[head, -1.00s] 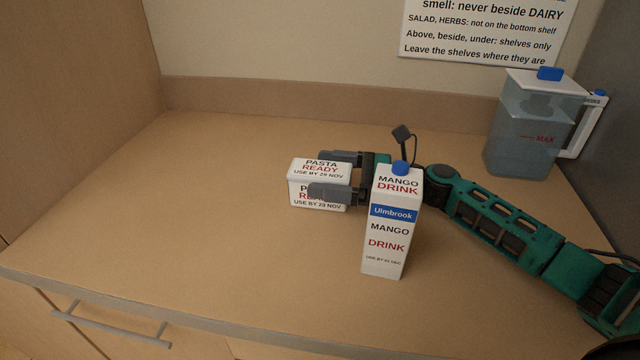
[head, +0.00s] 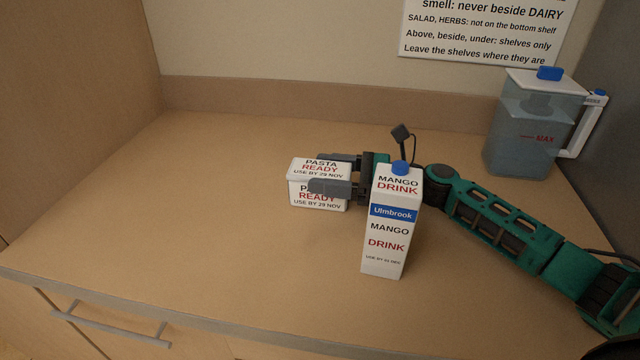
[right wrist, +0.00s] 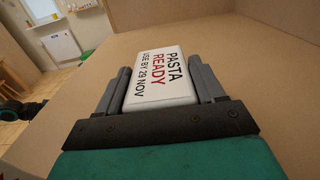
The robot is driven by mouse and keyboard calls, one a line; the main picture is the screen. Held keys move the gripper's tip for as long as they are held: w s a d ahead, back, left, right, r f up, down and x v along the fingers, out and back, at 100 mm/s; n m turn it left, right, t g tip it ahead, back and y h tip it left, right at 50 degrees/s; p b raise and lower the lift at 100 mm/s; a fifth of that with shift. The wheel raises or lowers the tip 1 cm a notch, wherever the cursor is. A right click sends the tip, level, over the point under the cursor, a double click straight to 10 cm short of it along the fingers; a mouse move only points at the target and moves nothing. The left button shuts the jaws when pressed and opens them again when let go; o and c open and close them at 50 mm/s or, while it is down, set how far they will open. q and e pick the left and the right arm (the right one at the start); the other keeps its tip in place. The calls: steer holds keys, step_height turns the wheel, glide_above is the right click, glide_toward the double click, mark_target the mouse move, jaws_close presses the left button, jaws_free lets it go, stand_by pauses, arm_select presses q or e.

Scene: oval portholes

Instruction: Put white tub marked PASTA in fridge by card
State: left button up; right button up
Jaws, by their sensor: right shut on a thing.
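The white tub marked PASTA READY, USE BY 29 NOV (head: 307,195), is on the counter left of the carton. My right gripper (head: 336,174) comes at it from the right, with one finger on its near side and one on its far side, shut on it. The right wrist view shows the tub (right wrist: 160,80) between the two grey fingers. I cannot tell whether it touches the counter. The card (head: 485,35) on the back wall is cut off at the top. The fridge is not clearly in view. My left gripper is not in view.
A white MANGO DRINK carton (head: 387,235) with a blue cap stands in front of my right wrist. A clear water jug (head: 525,140) with a blue-knobbed lid stands at the back right. The counter's left half (head: 170,210) is clear.

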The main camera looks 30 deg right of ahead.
steer(key=shift+r, duration=0.2)
steer(key=shift+c, duration=0.2)
step_height(320, 180, up, 20)
steer(key=p, duration=0.3)
steer(key=shift+f, duration=0.15)
